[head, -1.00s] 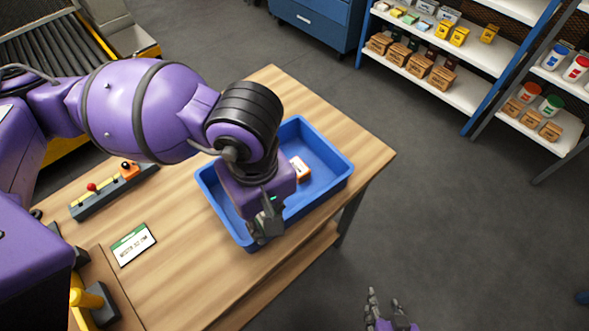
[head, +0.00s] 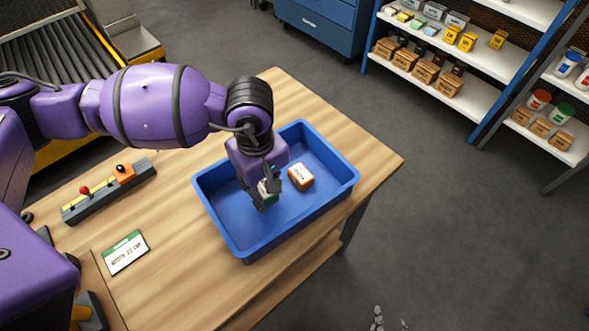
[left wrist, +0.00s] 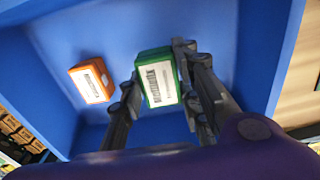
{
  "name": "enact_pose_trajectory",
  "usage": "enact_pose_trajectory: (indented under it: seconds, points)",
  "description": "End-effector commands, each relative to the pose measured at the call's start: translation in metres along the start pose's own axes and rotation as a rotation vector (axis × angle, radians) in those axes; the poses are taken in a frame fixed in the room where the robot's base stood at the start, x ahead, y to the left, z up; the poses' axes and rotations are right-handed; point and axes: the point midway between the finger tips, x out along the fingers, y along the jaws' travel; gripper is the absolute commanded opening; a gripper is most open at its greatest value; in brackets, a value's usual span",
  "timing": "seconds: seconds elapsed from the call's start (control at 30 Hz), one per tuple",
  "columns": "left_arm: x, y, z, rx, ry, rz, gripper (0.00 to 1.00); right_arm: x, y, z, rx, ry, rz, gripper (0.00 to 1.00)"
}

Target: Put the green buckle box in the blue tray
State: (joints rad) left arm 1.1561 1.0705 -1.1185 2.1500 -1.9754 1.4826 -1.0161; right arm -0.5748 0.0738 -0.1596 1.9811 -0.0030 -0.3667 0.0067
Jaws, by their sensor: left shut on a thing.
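The blue tray (head: 232,238) stands on the wooden table. My left gripper (head: 264,200) reaches down inside the tray's outline, shut on the green buckle box (head: 271,198). In the left wrist view the green box (left wrist: 158,78), with a white barcode label, sits between the two dark fingers of my left gripper (left wrist: 157,82). I cannot tell whether the box touches the tray floor. An orange box (head: 301,177) lies in the tray, apart from the green one. My right gripper (head: 390,319) shows only its fingertips at the bottom edge, spread apart and away from the table.
A control bar with a red knob (head: 107,191) and a green-and-white card (head: 125,252) lie on the table, left of the tray. Shelves with small boxes (head: 437,80) stand behind, right. The tray's right half is mostly free.

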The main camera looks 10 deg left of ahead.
Motion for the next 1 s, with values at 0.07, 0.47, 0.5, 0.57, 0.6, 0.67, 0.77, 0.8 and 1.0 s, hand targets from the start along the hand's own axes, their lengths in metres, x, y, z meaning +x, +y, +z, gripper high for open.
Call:
enact_pose_trajectory:
  seconds: [0.07,0.47,0.5,0.57,0.6,0.67,0.77,0.8,1.0]
  points:
    - [0.005,0.001,-0.003,-0.003,-0.001,-0.002,0.00,-0.001,0.001,0.003,-0.002,-0.006,0.000,0.40]
    - [0.037,0.002,-0.004,-0.001,-0.001,-0.001,0.00,-0.003,0.002,0.004,-0.007,-0.008,0.000,0.40]
    - [0.036,0.002,-0.004,-0.001,-0.001,-0.001,0.00,-0.003,0.002,0.004,-0.007,-0.007,-0.001,0.40]
    - [0.037,0.002,-0.004,-0.001,-0.001,-0.001,0.00,-0.002,0.002,0.004,-0.007,-0.008,-0.001,0.40]
    - [0.039,0.002,-0.004,-0.001,-0.001,-0.002,0.00,-0.002,0.002,0.005,-0.007,-0.009,-0.001,0.40]
    - [0.041,0.001,-0.004,-0.001,-0.002,-0.002,0.00,-0.002,0.002,0.007,-0.008,-0.010,-0.001,0.40]
    - [0.040,0.001,-0.004,-0.001,-0.001,-0.002,0.41,-0.002,0.002,0.005,-0.008,-0.008,-0.001,0.40]
    - [0.040,0.001,-0.004,-0.001,-0.001,-0.002,0.46,-0.002,0.002,0.005,-0.008,-0.007,-0.001,0.40]
    - [0.040,0.002,-0.004,-0.001,-0.001,-0.002,0.50,-0.001,0.002,0.003,-0.008,-0.004,-0.001,0.40]
